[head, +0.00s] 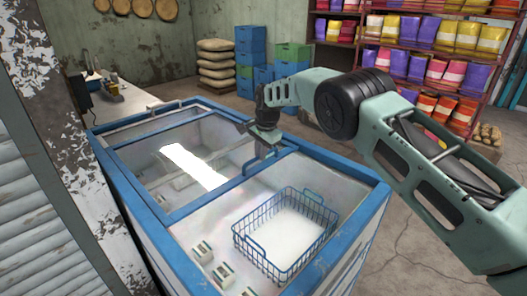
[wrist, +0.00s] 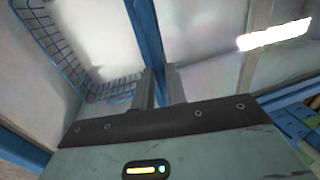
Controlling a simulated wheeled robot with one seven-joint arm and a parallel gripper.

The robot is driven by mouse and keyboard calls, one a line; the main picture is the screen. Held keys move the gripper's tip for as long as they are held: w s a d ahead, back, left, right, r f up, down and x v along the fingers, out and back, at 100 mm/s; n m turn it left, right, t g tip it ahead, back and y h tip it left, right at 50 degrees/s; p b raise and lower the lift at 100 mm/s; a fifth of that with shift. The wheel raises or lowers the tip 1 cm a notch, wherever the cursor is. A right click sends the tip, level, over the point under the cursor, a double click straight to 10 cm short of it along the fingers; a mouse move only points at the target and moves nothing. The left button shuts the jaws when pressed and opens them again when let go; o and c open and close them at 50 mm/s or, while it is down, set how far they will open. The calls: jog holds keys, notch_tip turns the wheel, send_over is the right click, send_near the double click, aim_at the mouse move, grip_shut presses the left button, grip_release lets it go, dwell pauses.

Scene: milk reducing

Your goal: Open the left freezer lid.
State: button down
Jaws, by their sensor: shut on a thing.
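The chest freezer (head: 357,222) has a blue frame and a see-through top in two halves. The left freezer lid (head: 217,140) lies over the left half, with a bright white reflection on it. I cannot tell whether it is fully closed. My gripper (head: 262,158) points down at the blue bar (head: 225,188) between the halves, near its far part. In the wrist view, my gripper (wrist: 160,88) has its two fingers on either side of the blue bar (wrist: 146,35), shut on it. The exact contact is partly hidden by the fingers.
A blue wire basket (head: 262,262) is in the right half, with a few small white cartons (head: 203,252) beside it. A white counter (head: 125,98) stands behind left. Crates (head: 250,50), sacks (head: 216,62) and shelves (head: 420,42) stand behind. Bare floor lies to the right.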

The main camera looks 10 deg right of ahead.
jog(key=c, duration=1.4)
grip_release()
jog(key=shift+c, duration=0.2)
notch_tip(320, 180, up, 17)
jog(key=s+d+b, duration=0.2)
jog(key=shift+s+b, duration=0.35)
jog(key=shift+b, duration=0.05)
jog(key=shift+d, duration=0.1)
